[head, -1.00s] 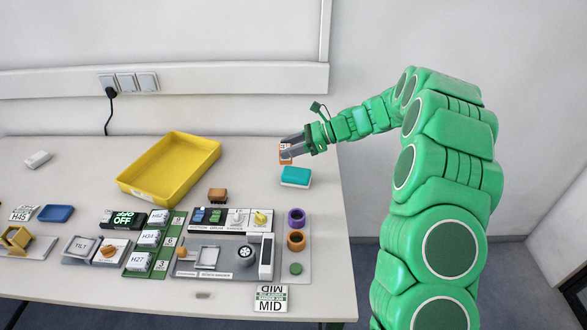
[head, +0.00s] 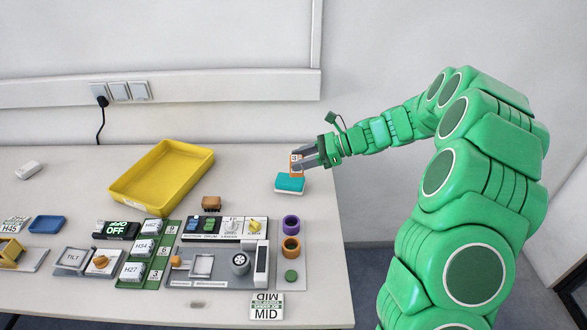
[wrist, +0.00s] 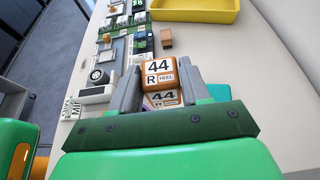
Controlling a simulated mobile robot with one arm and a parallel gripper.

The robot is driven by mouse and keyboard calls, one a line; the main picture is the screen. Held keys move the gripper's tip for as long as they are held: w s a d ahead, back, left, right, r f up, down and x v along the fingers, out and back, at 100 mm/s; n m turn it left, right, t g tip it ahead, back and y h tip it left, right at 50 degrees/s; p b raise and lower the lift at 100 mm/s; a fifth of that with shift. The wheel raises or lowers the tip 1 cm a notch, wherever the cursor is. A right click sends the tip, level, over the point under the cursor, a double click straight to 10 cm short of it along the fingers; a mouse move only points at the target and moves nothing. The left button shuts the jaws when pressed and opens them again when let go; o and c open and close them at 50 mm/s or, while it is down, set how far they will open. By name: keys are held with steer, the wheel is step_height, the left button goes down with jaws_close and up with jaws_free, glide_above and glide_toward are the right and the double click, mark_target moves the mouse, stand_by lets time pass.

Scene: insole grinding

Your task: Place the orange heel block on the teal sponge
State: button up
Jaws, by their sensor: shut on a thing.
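The orange heel block (wrist: 159,75) is held between the two grey fingers of my gripper (head: 297,159). In the wrist view its white labels read "44 R HEEL" and it fills the gap between the fingers. In the head view the block (head: 296,165) stands upright at the fingertips, over the back part of the teal sponge (head: 289,184). I cannot tell whether the block touches the sponge. The sponge lies on a white base near the table's right edge; in the wrist view a teal patch (wrist: 220,92) shows to the right of the gripper, the rest hidden.
A yellow tray (head: 118,192) stands left of the sponge. A brown brush-like block (head: 211,203) lies in front of the tray. The table around the sponge is clear.

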steer(key=shift+w+a+f, duration=0.35)
steer(key=shift+w+f, duration=1.15)
steer(key=shift+w, duration=0.3)
steer(key=shift+w+a+f, duration=0.3)
steer(key=shift+w+f, duration=1.15)
steer(key=shift+w, duration=0.35)
steer(key=shift+w+a+f, duration=0.35)
steer(key=shift+w+f, duration=1.15)
steer(key=shift+w, duration=0.3)
steer(key=shift+f, duration=1.35)
steer(key=shift+f, duration=0.1)
steer(key=o, duration=1.1)
